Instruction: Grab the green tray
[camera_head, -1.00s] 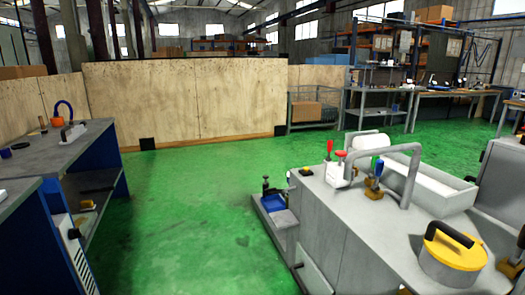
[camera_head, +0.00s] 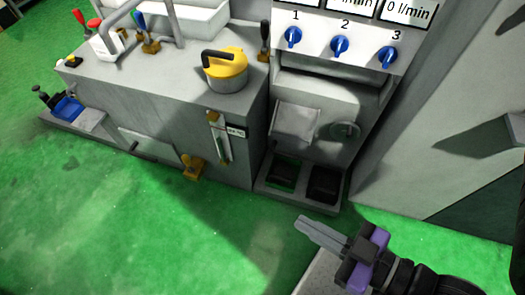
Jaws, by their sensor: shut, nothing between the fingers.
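My gripper (camera_head: 303,226) enters from the lower right in the head view, with grey fingers and a purple-and-black body. Its fingers are together and empty, pointing up-left over the floor, in front of the machine's base. At the foot of the machine is a small tray-like shape with green showing (camera_head: 284,174), beside a black tray (camera_head: 324,185). The green one looks dark and partly shaded, so its edges are hard to tell. My gripper appears below and apart from both.
The grey machine panel has blue knobs (camera_head: 340,46) above the trays. A grey cabinet (camera_head: 170,115) to the left carries a yellow lidded pot (camera_head: 225,69). A blue tray (camera_head: 67,108) sits on a low ledge at far left. The green floor (camera_head: 120,225) in front is open.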

